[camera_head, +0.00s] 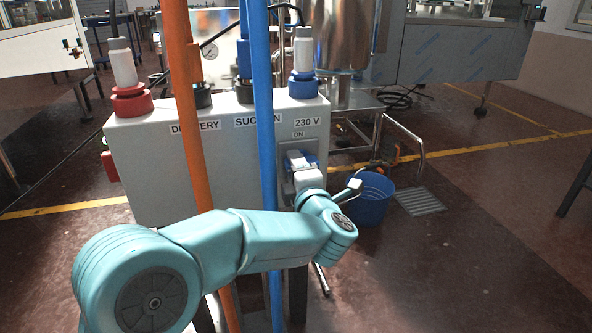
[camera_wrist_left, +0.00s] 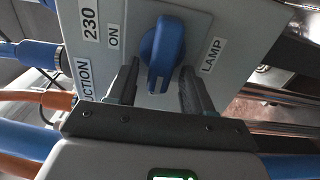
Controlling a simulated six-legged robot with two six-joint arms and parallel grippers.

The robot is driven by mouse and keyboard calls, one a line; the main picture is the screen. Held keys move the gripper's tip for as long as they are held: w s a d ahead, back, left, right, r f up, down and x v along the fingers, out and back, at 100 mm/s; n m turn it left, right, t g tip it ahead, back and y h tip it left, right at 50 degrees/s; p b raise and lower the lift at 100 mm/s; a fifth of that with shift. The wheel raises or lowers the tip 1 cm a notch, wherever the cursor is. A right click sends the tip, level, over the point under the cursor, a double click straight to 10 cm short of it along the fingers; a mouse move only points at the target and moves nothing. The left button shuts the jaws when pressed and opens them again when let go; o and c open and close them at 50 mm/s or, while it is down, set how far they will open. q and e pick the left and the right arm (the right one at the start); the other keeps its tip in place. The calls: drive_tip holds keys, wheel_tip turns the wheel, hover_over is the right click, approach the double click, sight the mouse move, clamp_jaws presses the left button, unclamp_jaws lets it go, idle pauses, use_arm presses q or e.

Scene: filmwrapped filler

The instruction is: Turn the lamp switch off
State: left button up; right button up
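The lamp switch is a blue rotary knob (camera_wrist_left: 163,45) on a grey panel, between the labels "ON" (camera_wrist_left: 114,36) and "LAMP" (camera_wrist_left: 212,55) in the left wrist view. Its grip lies roughly upright in that view. My left gripper (camera_wrist_left: 161,68) is open, with one dark finger on each side of the knob's lower part. The fingers look close to the knob; I cannot tell if they touch it. In the head view my left gripper (camera_head: 301,160) is at the right end of the box front, below "ON", mostly hiding the switch. My right gripper is not in view.
The grey box (camera_head: 150,165) carries "DELIVERY", "SUCTION" and "230 V" labels. An orange pipe (camera_head: 190,130) and a blue pipe (camera_head: 263,120) stand upright in front of it. A blue bucket (camera_head: 369,206) stands to the right. The floor farther right is open.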

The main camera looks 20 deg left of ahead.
use_arm(q)
drive_tip(key=p+v, duration=0.3)
drive_tip(key=v, duration=1.3)
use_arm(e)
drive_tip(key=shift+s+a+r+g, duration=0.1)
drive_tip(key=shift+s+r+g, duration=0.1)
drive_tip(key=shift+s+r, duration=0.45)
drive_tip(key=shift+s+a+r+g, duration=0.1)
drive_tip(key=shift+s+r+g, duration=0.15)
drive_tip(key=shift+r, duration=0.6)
use_arm(q)
drive_tip(key=shift+d, duration=0.1)
